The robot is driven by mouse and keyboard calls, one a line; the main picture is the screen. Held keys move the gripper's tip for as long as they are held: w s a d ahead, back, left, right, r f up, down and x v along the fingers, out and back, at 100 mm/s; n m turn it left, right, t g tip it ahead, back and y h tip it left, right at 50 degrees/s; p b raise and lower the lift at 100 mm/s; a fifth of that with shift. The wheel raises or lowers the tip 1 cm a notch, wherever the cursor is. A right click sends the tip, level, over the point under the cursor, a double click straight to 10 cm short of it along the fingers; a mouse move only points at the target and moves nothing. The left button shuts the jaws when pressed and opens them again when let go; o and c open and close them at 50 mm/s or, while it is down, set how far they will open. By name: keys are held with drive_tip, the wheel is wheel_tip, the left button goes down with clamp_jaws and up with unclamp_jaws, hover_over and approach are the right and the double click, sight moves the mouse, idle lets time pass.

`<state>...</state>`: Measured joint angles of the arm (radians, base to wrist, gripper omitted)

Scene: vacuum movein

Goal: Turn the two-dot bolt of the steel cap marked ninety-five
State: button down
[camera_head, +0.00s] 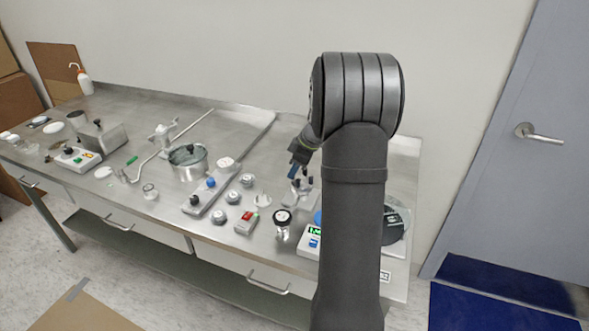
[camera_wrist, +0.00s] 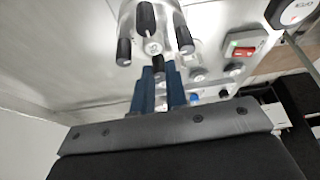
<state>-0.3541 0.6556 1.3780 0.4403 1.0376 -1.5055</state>
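A steel cap (camera_wrist: 158,22) with several black-topped bolts shows at the top of the wrist view. In the head view the metal piece under my gripper (camera_head: 303,185) seems to be this cap, small and partly behind my arm. My gripper's blue fingers (camera_wrist: 160,80) point at the cap's near side. One black-topped bolt (camera_wrist: 158,66) lies at the fingertips, between them in the picture. I cannot tell whether the fingers touch it. In the head view my gripper (camera_head: 294,171) is small and partly hidden.
A box with a red switch (camera_head: 247,222), a round black-rimmed gauge (camera_head: 282,216) and a device with a green display (camera_head: 314,232) stand near the front edge.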

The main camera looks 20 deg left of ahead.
idle(0.3)
drive_tip(key=m+t, duration=0.1)
drive_tip(key=m, duration=0.2)
drive_tip(key=m+t, duration=0.1)
drive_tip(key=m, duration=0.2)
drive_tip(key=shift+s+a+m+t+h, duration=0.1)
drive_tip(key=shift+s+m+t+h, duration=0.05)
drive_tip(key=shift+m+t+h, duration=0.2)
drive_tip(key=m+t+h, duration=0.1)
drive_tip(key=m, duration=0.5)
drive_tip(key=shift+s+a+t+h, duration=0.1)
drive_tip(key=shift+t+h, duration=0.25)
drive_tip(key=shift+m, duration=0.35)
drive_tip(key=c, duration=1.4)
unclamp_jaws()
drive_tip(key=shift+c, duration=0.2)
